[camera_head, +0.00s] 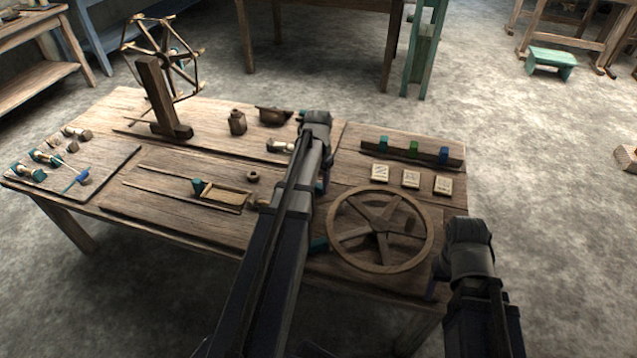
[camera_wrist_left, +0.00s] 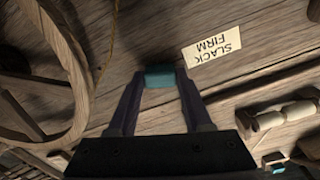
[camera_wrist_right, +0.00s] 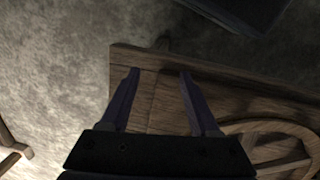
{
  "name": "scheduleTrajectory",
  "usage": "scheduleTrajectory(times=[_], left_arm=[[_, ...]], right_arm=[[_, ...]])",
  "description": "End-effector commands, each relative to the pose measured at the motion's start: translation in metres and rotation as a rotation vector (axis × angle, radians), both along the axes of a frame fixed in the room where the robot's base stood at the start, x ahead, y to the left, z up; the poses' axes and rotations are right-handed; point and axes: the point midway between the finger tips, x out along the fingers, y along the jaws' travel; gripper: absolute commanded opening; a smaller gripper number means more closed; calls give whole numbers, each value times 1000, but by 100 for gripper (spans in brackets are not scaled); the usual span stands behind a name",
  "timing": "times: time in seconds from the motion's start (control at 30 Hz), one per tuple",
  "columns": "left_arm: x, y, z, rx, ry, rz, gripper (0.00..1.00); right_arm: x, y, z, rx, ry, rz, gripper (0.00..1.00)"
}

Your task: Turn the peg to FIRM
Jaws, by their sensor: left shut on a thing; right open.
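My left gripper (camera_head: 323,184) points down at the table just left of the spoked wheel, its arm crossing the middle of the head view. In the left wrist view, its two fingers are shut on a teal peg (camera_wrist_left: 162,77). A cream label (camera_wrist_left: 212,50) reading SLACK and FIRM, upside down in that view, lies beside the peg. The peg is hidden behind my arm in the head view, and I cannot tell which word it points to. My right gripper (camera_wrist_right: 158,75) is open and empty near the table's front right corner.
The spoked wooden wheel (camera_head: 338,242) lies right of my left arm. Three cream cards (camera_head: 411,179) and a rack (camera_head: 402,152) with coloured blocks stand behind it. Spools (camera_head: 30,172) lie at the left. A wooden post (camera_head: 158,95) rises at the back left.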

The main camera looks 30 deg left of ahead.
Motion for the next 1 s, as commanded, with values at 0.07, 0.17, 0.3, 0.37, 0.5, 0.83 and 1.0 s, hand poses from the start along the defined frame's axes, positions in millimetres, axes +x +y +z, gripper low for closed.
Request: scheduleTrajectory(times=[0.07, 0.17, 0.3, 0.37, 0.5, 0.83, 1.0], left_arm=[[0, 0, 0, 0, 0, 25, 0], [0, 0, 0, 0, 0, 76, 0], [0, 0, 0, 0, 0, 178, 0], [0, 0, 0, 0, 0, 227, 0], [0, -1, 0, 0, 0, 343, 0], [0, -1, 0, 0, 0, 567, 0], [0, -1, 0, 0, 0, 641, 0]], right_arm=[[0, 0, 0, 0, 0, 0, 62], [0, 0, 0, 0, 0, 0, 62], [0, 0, 0, 0, 0, 0, 62], [0, 0, 0, 0, 0, 0, 62], [0, 0, 0, 0, 0, 0, 62], [0, 0, 0, 0, 0, 0, 62], [0, 0, 0, 0, 0, 0, 62]])
